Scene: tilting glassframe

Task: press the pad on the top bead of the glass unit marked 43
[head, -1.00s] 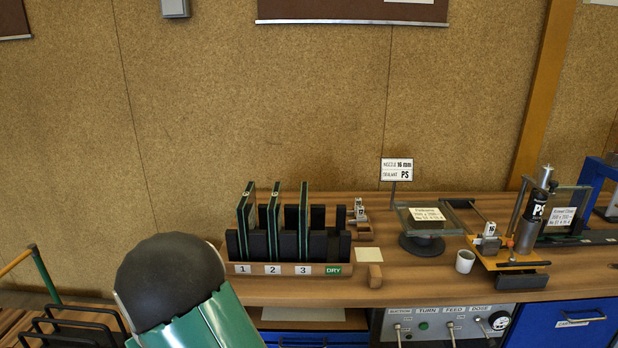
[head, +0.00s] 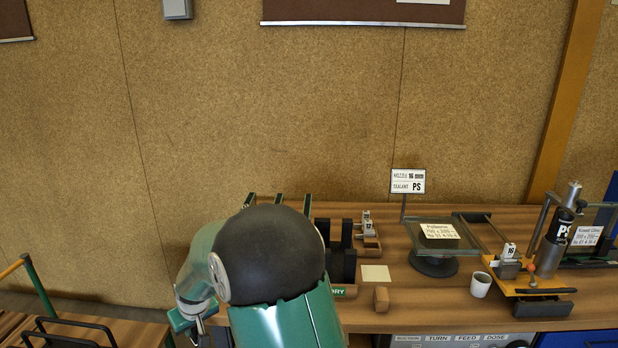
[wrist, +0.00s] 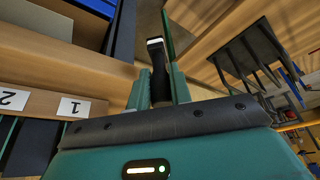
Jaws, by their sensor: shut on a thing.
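My gripper (wrist: 160,88) is shut on a dark slim tool (wrist: 157,65) with a pale end, seen in the wrist view. I cannot make out its pad clearly. In the head view the tops of upright glass units (head: 307,203) with green edges show behind my arm. They stand in a black slotted rack (head: 342,262), mostly hidden by my arm. The wrist view shows rack labels 1 (wrist: 74,107) and 2 (wrist: 14,98) to the left of my gripper. No mark 43 is readable.
A turntable with a glass pane (head: 436,242), a white cup (head: 480,284) and a sealant fixture (head: 540,290) stand to the right on the bench. A wooden block (head: 381,298) lies near the front edge. Black hoops (head: 70,330) stand at the lower left.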

